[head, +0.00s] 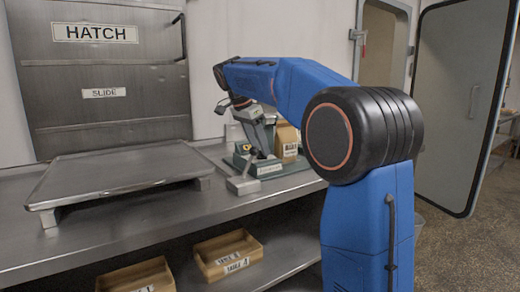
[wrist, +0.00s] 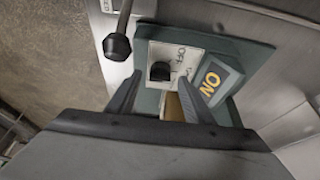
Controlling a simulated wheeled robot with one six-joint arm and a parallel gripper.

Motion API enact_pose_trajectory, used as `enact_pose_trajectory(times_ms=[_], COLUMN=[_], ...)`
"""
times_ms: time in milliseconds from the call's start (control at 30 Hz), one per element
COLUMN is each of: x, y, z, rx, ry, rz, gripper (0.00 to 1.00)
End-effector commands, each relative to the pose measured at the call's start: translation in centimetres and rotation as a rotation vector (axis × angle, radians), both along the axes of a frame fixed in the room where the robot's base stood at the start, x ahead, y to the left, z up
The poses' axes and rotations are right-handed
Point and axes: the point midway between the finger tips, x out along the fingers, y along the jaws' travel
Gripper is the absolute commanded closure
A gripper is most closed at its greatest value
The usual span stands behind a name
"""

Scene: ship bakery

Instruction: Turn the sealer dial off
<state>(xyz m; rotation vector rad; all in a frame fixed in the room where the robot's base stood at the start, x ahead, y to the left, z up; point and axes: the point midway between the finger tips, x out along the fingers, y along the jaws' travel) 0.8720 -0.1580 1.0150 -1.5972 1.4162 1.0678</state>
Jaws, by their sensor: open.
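The sealer (head: 268,170) is a green device on the steel counter, partly hidden by my arm in the head view. In the wrist view its dial (wrist: 160,71) is a small black knob on a white plate (wrist: 186,56) with "OFF" printed on it. A lit-looking yellow "ON" sign (wrist: 213,80) sits to the right of the dial. My gripper (wrist: 160,98) is open, with one finger to the lower left and one to the lower right of the dial. The dial shows between and beyond the fingertips; I cannot tell any contact.
A lever with a black ball end (wrist: 117,46) stands left of the dial. Wooden bins (head: 228,256) sit on the lower shelf.

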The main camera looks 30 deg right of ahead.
Motion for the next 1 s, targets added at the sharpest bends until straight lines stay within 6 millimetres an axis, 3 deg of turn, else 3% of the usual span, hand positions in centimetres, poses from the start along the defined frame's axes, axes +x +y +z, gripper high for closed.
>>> enact_pose_trajectory(times_ms=[200,467,667,1000], x=[0.03,0.07,0.06,0.04], y=[-0.52,-0.55,-0.53,-0.54], z=[-1.19,-1.28,-1.27,-1.24], rx=[0.000,0.000,0.000,0.000], ry=[0.000,0.000,0.000,-0.002], rz=[0.000,0.000,0.000,0.035], gripper=[0.53,0.53,0.94,0.94])
